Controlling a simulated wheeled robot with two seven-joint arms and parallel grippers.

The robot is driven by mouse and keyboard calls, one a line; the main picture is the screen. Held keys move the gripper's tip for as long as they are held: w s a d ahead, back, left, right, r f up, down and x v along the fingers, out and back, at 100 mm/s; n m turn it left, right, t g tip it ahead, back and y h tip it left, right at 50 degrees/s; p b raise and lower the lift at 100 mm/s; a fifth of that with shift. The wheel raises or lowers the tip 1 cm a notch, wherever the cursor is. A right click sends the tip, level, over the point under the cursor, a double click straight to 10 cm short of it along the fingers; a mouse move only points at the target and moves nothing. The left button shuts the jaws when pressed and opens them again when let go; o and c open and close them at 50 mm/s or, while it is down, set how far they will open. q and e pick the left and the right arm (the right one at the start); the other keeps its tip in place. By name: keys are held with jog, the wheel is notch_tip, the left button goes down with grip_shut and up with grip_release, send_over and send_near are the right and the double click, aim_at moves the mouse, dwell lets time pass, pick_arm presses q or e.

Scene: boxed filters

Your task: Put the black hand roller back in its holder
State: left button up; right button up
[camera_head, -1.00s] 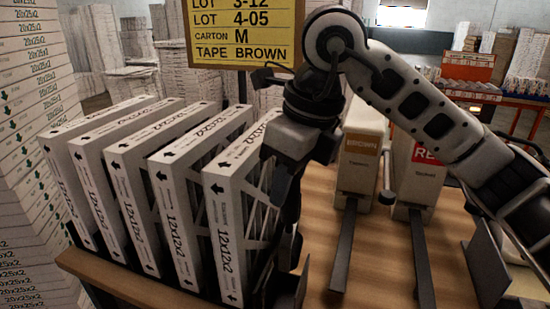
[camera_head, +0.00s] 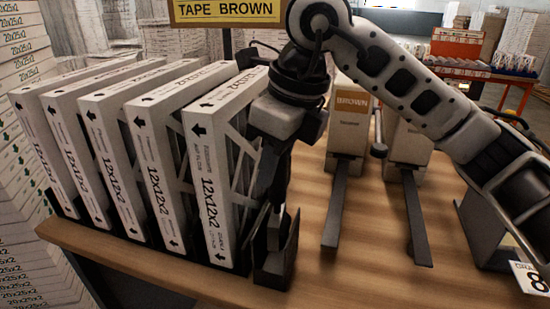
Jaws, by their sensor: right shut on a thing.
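My right gripper (camera_head: 274,217) points down just right of the rightmost filter box. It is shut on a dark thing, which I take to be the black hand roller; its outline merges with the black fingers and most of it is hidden. Directly below and around the fingertips is a black holder (camera_head: 274,273) at the table's front edge, with an upright plate on its right. The gripper's lower end overlaps this holder in the picture; I cannot tell how deep the roller sits in it. My left gripper is not in view.
Several white 12x12x2 filter boxes (camera_head: 204,180) stand in a row close on the left. Two dispensers, one labelled brown (camera_head: 349,125), stand behind with dark bars (camera_head: 336,210) reaching forward. Bare wooden table (camera_head: 375,270) lies to the right. A yellow sign (camera_head: 228,10) stands behind.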

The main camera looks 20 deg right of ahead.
aim_at(275, 199)
notch_tip(275, 199, down, 5)
jog(key=b, duration=0.3)
jog(key=shift+r, duration=0.2)
jog(key=shift+f+b, duration=0.8)
jog(key=shift+b, duration=0.1)
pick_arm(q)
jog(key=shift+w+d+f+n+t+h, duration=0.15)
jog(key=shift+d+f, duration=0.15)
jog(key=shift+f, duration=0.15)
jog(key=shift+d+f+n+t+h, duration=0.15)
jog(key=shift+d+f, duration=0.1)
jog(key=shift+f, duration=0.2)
pick_arm(e)
jog(key=shift+f, duration=0.15)
jog(key=o, duration=1.1)
jog(key=shift+c, duration=0.2)
pick_arm(q)
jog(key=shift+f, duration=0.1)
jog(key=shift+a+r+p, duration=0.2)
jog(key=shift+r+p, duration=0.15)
jog(key=shift+p, duration=0.4)
pick_arm(e)
jog(key=v, duration=1.6)
